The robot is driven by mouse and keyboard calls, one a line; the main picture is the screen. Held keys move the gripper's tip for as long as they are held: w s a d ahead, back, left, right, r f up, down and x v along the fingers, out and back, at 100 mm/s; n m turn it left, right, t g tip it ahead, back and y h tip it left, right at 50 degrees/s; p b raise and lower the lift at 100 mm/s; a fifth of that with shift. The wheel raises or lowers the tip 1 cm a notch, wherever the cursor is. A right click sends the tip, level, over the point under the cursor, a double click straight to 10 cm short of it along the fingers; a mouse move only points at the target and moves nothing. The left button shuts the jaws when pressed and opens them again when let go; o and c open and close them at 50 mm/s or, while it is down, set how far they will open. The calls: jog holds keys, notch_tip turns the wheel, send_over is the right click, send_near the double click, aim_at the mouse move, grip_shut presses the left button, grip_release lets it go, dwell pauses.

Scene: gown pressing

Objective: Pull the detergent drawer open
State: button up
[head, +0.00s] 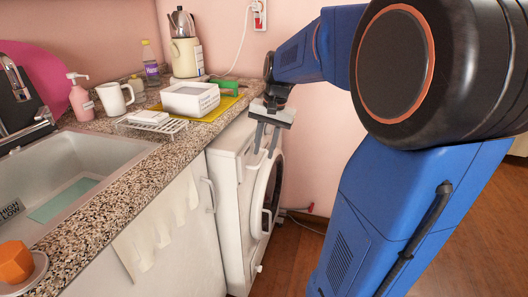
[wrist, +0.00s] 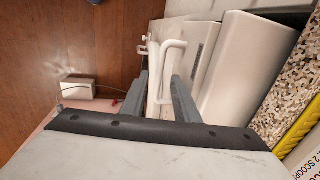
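The white washing machine (head: 228,190) stands under the counter's end. The detergent drawer (head: 243,163) shows high on its front, at the left in the head view; whether it stands out at all is too small to tell. My gripper (head: 265,150) points down in front of the machine's upper front, to the right of the drawer. In the wrist view my gripper (wrist: 159,80) has its two grey fingers apart. A white bar handle (wrist: 170,62) shows between and beyond them; I cannot tell whether they touch it. The fingers partly hide the machine's front.
The granite counter (head: 120,165) overhangs beside the machine, with a yellow mat and a white box (head: 190,98) near its end. The round door (head: 268,195) with its handle is below my gripper. Wooden floor (head: 295,240) is open in front.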

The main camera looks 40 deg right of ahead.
jog(key=shift+f, duration=0.75)
jog(key=shift+c, duration=0.7)
grip_shut()
jog(key=s+d, duration=1)
jog(key=s, duration=0.3)
jog(key=shift+o, duration=0.7)
grip_release()
